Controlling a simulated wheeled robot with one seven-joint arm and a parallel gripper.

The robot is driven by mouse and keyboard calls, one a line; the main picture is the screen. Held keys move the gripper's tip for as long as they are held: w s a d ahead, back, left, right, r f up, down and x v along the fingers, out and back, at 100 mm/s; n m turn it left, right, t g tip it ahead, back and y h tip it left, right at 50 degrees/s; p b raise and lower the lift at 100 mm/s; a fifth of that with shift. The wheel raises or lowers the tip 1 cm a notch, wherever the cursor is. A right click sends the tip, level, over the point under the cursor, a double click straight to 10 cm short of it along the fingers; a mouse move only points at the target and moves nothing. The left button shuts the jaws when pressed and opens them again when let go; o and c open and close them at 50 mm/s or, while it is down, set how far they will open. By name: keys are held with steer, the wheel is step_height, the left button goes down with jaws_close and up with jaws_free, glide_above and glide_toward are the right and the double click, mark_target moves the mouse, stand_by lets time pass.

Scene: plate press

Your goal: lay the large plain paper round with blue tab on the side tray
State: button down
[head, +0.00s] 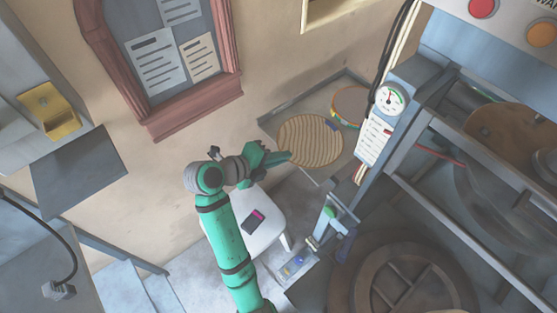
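A large tan round with a ribbed or striped face (308,143) is at the centre right of the head view, over the side tray (268,122). A small blue tab (331,125) shows at its upper right edge. My gripper (284,154) is at the round's lower left edge, and its tips seem to meet or overlap that edge. The view is too small to tell whether the fingers are closed on it. I cannot tell whether the round rests on the tray or is held above it.
A smaller reddish round thing with a coloured rim (350,104) is at the tray's right. A post with a gauge (389,98) and the press frame stand close on the right. A white stool (262,207) with a dark item (254,221) is below my gripper.

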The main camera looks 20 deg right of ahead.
steer(key=w+d+f, duration=0.1)
steer(key=w+f, duration=0.2)
steer(key=f, duration=0.5)
steer(key=shift+w+d+f, duration=0.15)
steer(key=shift+w, duration=0.25)
steer(key=c, duration=2.1)
jaws_free()
steer(key=shift+o, duration=0.4)
